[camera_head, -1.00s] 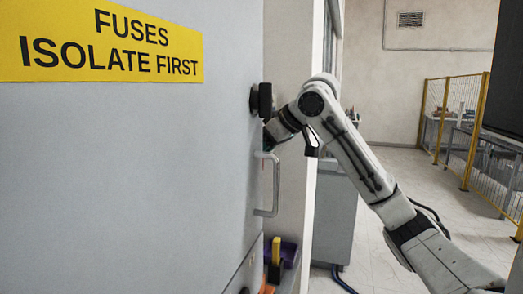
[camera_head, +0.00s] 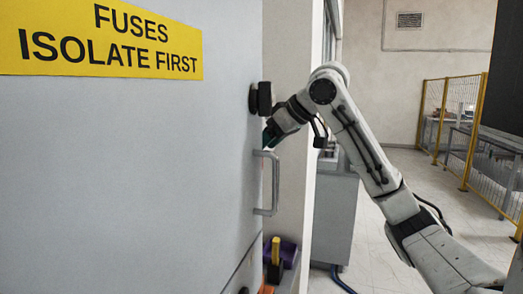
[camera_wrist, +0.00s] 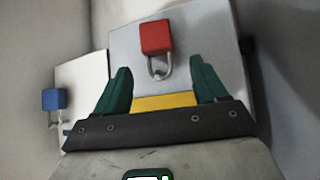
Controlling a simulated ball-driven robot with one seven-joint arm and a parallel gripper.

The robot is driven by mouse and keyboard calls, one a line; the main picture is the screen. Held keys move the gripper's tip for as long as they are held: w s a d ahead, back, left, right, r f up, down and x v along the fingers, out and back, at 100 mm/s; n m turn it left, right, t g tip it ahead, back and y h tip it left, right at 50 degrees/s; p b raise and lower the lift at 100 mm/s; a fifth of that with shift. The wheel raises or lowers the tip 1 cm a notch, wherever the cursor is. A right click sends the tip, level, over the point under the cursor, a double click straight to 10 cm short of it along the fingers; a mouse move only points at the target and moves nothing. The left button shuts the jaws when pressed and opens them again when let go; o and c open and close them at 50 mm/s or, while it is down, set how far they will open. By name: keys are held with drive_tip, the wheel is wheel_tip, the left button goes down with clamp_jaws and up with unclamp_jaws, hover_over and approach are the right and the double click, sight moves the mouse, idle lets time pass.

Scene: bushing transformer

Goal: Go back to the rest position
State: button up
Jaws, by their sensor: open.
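My gripper (camera_wrist: 160,67) shows in the wrist view as two green fingers spread apart, with nothing held between them. A red padlock (camera_wrist: 156,37) hangs past the fingertips in front of a pale grey plate (camera_wrist: 122,50), its shackle pointing down. A blue padlock (camera_wrist: 54,99) is further left, beside a whitish panel (camera_wrist: 82,82).
The grey door (camera_head: 130,180) with a yellow fuse sign (camera_head: 105,40) fills the left. Its bar handle (camera_head: 272,185) is close below my wrist. A purple bin (camera_head: 288,252) is lower down. A yellow-framed fence (camera_head: 470,140) stands at right, with open floor before it.

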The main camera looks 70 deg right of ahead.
drive_tip(key=d+v, duration=0.1)
drive_tip(key=v, duration=0.7)
drive_tip(key=shift+a+b, duration=0.3)
drive_tip(key=shift+b, duration=0.1)
drive_tip(key=shift+s, duration=0.15)
